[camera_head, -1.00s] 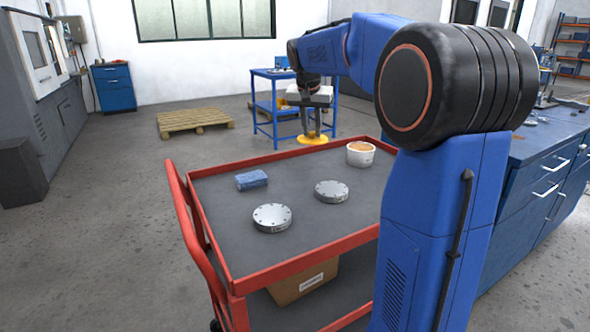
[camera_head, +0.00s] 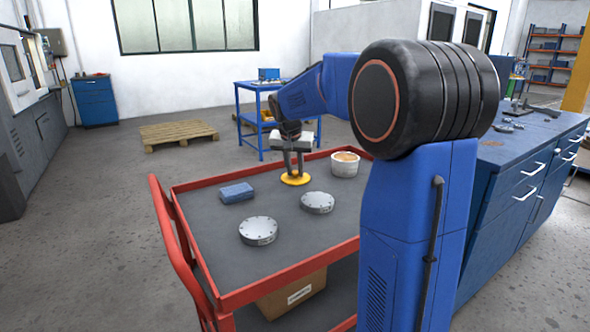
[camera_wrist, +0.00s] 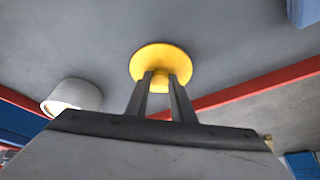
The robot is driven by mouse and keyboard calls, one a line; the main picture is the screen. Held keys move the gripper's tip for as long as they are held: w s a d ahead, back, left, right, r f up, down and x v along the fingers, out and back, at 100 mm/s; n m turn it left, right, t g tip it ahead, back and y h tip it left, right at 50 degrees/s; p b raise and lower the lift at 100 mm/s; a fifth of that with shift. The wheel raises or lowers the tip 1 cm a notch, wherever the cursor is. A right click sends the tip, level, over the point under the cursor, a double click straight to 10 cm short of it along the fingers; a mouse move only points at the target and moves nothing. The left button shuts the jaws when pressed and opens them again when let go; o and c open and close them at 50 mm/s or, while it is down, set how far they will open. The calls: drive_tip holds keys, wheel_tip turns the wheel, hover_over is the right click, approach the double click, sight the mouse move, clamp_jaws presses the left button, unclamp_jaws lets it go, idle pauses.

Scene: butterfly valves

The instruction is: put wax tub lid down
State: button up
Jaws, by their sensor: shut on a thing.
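The wax tub lid is a yellow disc (camera_head: 295,179) with a raised knob. My gripper (camera_head: 294,172) is shut on its knob and holds it low over the cart top (camera_head: 212,261), near the far edge. I cannot tell whether the lid touches the surface. In the wrist view the lid (camera_wrist: 160,62) sits flat-looking beyond my fingertips (camera_wrist: 160,83). The white wax tub (camera_head: 344,168), open with tan wax showing, stands to the right of the lid. It also shows in the wrist view (camera_wrist: 70,95), at the left.
Two round grey metal flanges (camera_head: 258,231) (camera_head: 318,202) lie on the cart top. A blue block (camera_head: 236,193) lies to the left of the lid. The red rim (camera_head: 262,293) edges the cart. Bare surface lies between these things.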

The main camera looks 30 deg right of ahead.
drive_tip(key=shift+f, duration=0.1)
drive_tip(key=o, duration=1)
drive_tip(key=v, duration=1.2)
